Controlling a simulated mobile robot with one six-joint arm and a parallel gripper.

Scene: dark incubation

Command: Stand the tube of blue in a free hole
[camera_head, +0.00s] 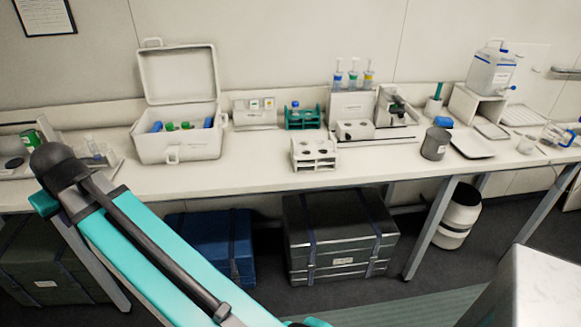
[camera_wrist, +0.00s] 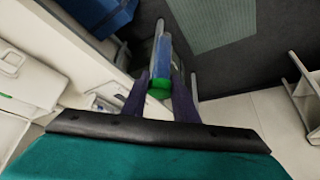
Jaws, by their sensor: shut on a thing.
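My gripper (camera_wrist: 160,90) is shut on a tube of blue (camera_wrist: 163,52) in the wrist view. The tube is clear with blue contents, and its green cap (camera_wrist: 158,88) sits between the dark fingers. The tube is held clear of any rack, with dark floor behind it. My gripper is out of the head view. On the bench in the head view, a white rack (camera_head: 315,164) shows dark round holes in its top. A green rack (camera_head: 302,124) behind it holds a blue-topped tube (camera_head: 295,105). I cannot tell how many of its holes are free.
An open white case (camera_head: 178,151) with blue and green items stands left of the racks. A grey canister (camera_head: 435,144) stands further right. Storage boxes (camera_head: 341,238) are under the bench.

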